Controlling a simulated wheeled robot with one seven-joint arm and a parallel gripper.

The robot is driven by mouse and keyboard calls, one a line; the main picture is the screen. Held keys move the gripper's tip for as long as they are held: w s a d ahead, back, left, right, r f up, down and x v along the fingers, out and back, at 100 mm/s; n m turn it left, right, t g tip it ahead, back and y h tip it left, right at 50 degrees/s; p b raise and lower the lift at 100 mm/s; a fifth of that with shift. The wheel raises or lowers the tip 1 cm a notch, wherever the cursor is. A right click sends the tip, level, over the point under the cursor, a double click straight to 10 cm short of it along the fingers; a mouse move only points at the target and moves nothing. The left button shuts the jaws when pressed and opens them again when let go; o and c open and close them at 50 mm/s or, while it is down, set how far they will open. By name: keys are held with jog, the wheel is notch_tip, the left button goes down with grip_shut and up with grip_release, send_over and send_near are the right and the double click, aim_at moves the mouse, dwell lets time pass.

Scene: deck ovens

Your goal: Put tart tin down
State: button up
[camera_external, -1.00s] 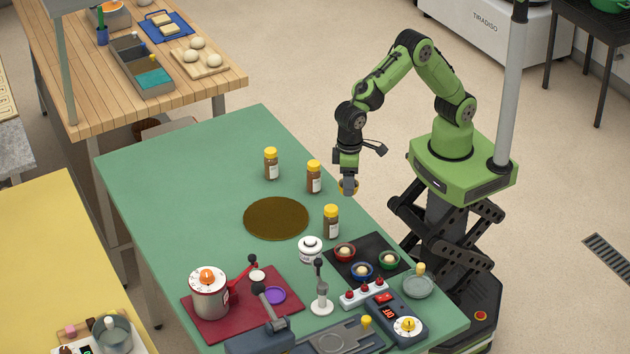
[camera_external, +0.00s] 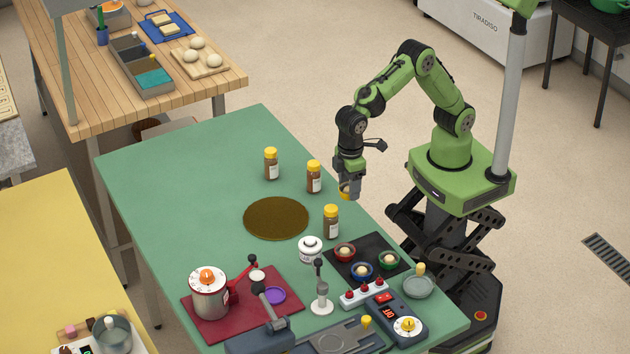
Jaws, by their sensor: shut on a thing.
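My gripper (camera_external: 347,190) hangs just beyond the right edge of the green table and is shut on a small yellow-orange tart tin (camera_external: 344,190). The fingers hide part of the tin, and whether it is filled I cannot tell. Similar small tins, one red (camera_external: 345,253), one blue (camera_external: 362,271) and one green (camera_external: 389,261), each with a pale filling, stand on a black mat (camera_external: 372,245) nearer the camera, below my gripper in the picture.
Yellow-capped jars (camera_external: 271,164), (camera_external: 314,177) and (camera_external: 331,221) stand on the green table (camera_external: 190,180) around a brown round mat (camera_external: 276,218). A red mat (camera_external: 200,322) with a pot, a switch box (camera_external: 408,318) and tools crowd the front. The far left tabletop is clear.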

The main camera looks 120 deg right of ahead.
jog(key=n+b, duration=0.1)
send_over(364, 244)
notch_tip(364, 244, down, 3)
notch_tip(364, 244, down, 9)
jog(key=b, duration=0.2)
jog(key=shift+f+b, duration=0.2)
jog(key=shift+b, duration=0.2)
jog(key=shift+s, duration=0.1)
jog(key=o, duration=1)
jog(key=shift+f, duration=0.1)
jog(key=shift+o, duration=0.2)
